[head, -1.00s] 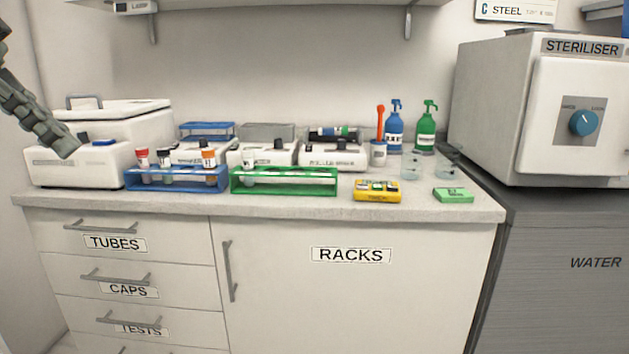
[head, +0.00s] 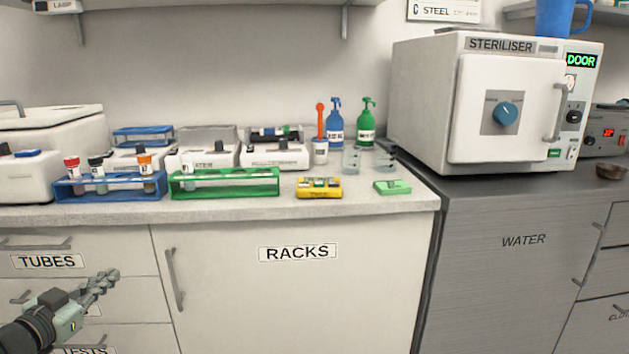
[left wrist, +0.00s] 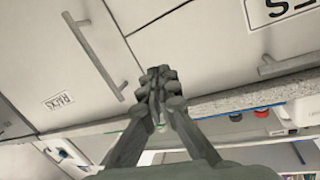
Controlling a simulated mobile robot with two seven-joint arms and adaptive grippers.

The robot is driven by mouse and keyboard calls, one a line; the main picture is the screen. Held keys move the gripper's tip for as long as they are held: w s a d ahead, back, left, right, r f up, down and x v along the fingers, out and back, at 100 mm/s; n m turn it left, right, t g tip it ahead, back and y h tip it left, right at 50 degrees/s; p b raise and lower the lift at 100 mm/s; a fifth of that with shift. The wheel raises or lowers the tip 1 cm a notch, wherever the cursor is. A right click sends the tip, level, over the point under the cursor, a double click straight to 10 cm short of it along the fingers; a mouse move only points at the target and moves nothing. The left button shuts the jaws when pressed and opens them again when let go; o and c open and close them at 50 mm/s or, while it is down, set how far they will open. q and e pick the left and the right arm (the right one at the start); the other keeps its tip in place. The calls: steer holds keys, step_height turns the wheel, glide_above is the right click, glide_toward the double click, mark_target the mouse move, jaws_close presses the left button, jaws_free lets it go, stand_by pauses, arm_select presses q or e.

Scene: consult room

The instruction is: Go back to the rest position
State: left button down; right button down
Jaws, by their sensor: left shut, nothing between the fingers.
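My left gripper (head: 103,283) is low at the left in the head view, in front of the drawers below the counter. Its fingers are together and hold nothing. In the left wrist view the same gripper (left wrist: 157,88) shows shut, with the cabinet door and drawer fronts behind it and the counter edge close by in the picture. My right gripper is not in view.
The counter (head: 350,205) carries a blue rack (head: 110,190) with capped tubes, a green rack (head: 225,188), a yellow box (head: 319,191) and bottles. The steriliser (head: 430,110) stands at the right. The drawers (head: 115,262) and racks door (head: 300,310) are closed.

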arm_select(q)
steer(key=s+d+f+n+g+y, duration=0.1)
steer(key=s+f+n+g+y, duration=0.15)
steer(key=s+f, duration=0.65)
steer(key=s+d+f+n+g+y, duration=0.1)
steer(key=s+f+g+y, duration=0.15)
steer(key=f, duration=1.35)
steer(key=s+d+f+g, duration=0.4)
steer(key=s+d+f, duration=0.3)
steer(key=s, duration=0.4)
steer(key=s+d+f+g+h, duration=0.1)
steer(key=s+d+f+g, duration=0.3)
steer(key=s+d+f, duration=0.3)
steer(key=s+f, duration=0.3)
steer(key=shift+s+m+g, duration=0.3)
steer(key=shift+s+m, duration=0.05)
